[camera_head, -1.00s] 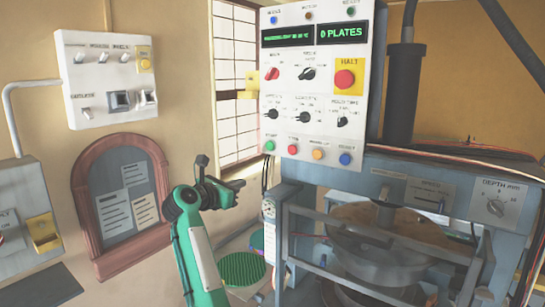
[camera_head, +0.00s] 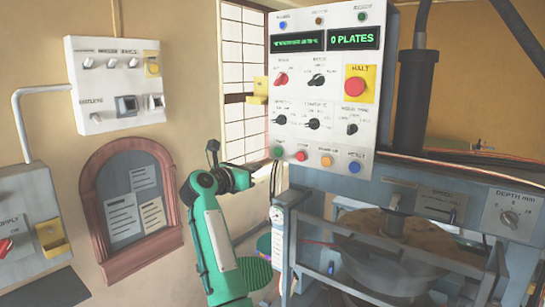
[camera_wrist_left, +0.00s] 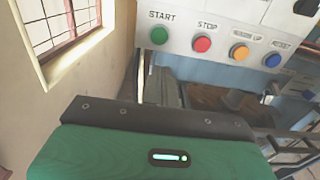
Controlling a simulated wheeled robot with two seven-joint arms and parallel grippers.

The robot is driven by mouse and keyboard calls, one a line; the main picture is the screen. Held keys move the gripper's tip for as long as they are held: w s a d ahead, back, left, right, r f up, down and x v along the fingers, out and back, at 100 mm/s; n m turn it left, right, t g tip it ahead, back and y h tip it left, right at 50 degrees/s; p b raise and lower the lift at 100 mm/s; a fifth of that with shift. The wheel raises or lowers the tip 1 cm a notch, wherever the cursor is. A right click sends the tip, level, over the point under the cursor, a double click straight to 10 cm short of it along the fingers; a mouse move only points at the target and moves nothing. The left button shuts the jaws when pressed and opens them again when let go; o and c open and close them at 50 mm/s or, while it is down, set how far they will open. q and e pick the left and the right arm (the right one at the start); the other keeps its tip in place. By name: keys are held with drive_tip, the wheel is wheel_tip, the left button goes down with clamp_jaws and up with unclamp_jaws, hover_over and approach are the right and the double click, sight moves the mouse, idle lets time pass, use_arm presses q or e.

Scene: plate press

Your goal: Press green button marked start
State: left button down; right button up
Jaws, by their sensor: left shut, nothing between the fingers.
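The green start button (camera_head: 276,152) sits at the lower left corner of the white control panel (camera_head: 300,97). In the left wrist view the green button (camera_wrist_left: 159,35) shows under the word START, left of the red stop button (camera_wrist_left: 202,44). My left gripper (camera_head: 266,165) is shut and empty, just below and left of the green button in the head view; I cannot tell if it touches the panel. Its fingertips are hard to make out in the wrist view, where the green and black wrist body fills the lower part. My right gripper is not in view.
Orange (camera_head: 326,161) and blue (camera_head: 354,167) buttons sit in the same row. A red halt button (camera_head: 355,87) is higher up. The press (camera_head: 400,235) stands below the panel. A barred window (camera_head: 243,80) and a framed notice board (camera_head: 130,205) are on the wall to the left.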

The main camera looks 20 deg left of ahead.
sight(278, 156)
use_arm(q)
drive_tip(key=p+x, duration=0.3)
drive_tip(key=x, duration=0.5)
drive_tip(key=shift+w+r, duration=0.1)
drive_tip(key=shift+w+d, duration=0.2)
drive_tip(key=shift+w, duration=0.35)
